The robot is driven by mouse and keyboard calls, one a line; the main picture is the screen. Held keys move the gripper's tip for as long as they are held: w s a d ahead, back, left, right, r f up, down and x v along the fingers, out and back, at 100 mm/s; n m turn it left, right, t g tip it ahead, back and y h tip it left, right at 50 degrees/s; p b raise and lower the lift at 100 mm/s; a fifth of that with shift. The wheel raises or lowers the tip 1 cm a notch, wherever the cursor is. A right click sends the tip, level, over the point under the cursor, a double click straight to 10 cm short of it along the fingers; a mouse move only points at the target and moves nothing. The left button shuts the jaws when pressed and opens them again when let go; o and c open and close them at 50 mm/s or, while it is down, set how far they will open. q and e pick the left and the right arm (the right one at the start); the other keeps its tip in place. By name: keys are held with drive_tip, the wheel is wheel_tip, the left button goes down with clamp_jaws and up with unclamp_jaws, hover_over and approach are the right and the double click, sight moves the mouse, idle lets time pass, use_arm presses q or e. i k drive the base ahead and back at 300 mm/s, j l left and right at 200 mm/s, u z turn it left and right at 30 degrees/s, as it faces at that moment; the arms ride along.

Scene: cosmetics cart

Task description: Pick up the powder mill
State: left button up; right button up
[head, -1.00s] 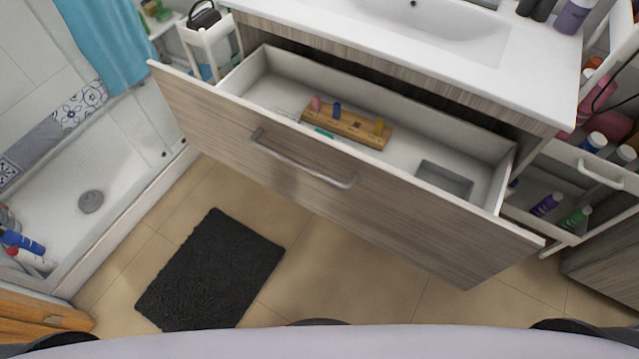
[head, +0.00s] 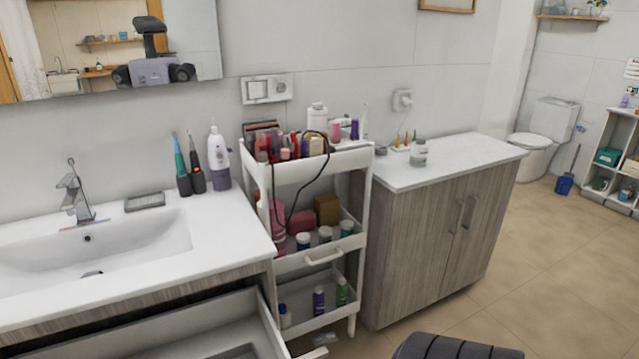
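I cannot tell for sure which item is the powder mill. A small grey-and-clear jar (head: 418,152) stands on the white top of the cabinet right of the cart. A low dark round item (head: 381,150) sits left of it, at the cabinet's edge. The white cosmetics cart (head: 322,168) stands between the sink unit and that cabinet. Its top tray is crowded with small bottles and tubes, several of them too small to name. Neither of my grippers is in view.
The sink counter (head: 225,262) is at left, with a lotion bottle (head: 219,160) and electric toothbrushes. The drawer (head: 150,335) below it stands open. A black cable (head: 297,185) hangs down the cart's front. The floor (head: 540,260) at right is clear.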

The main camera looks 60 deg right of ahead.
sight(418, 153)
drive_tip(key=z, duration=2.45)
